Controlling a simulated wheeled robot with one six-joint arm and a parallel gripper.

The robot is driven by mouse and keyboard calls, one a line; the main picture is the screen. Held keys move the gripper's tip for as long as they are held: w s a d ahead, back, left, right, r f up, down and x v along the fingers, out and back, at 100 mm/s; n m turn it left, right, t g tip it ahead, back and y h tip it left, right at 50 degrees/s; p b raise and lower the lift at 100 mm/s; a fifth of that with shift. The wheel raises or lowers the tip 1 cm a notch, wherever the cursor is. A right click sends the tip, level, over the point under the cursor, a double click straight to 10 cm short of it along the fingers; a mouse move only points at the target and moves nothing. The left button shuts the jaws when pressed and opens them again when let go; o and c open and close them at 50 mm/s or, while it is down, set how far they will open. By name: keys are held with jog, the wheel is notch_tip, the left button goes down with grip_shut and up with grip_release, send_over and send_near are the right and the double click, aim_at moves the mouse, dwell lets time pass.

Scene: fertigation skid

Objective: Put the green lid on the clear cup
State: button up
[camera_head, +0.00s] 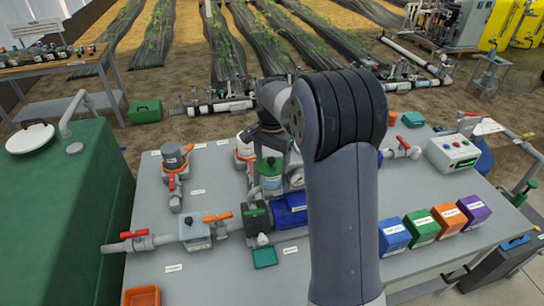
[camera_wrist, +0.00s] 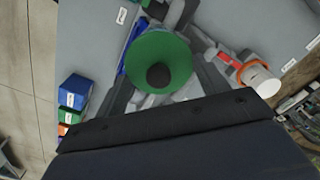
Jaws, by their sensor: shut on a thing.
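In the head view the green lid (camera_head: 270,163) shows just below my gripper (camera_head: 268,145), over the clear cup (camera_head: 270,183). My gripper is shut on the lid. The cup is a clear, greenish vessel with a pale label, upright on the grey bench.
A white vessel with an orange band (camera_head: 244,150) stands close left of the cup. Pipes and a blue filter body (camera_head: 290,212) run in front. Blue, green, orange and purple boxes (camera_head: 394,237) line the bench's right front. A control box (camera_head: 453,152) stands at right.

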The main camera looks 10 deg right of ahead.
aim_at(272, 158)
jog(key=shift+f, duration=0.2)
jog(key=o, duration=1)
jog(key=shift+r, duration=0.1)
jog(key=shift+c, duration=0.2)
notch_tip(272, 158, up, 12)
jog(key=b, duration=0.2)
jog(key=shift+r, duration=0.15)
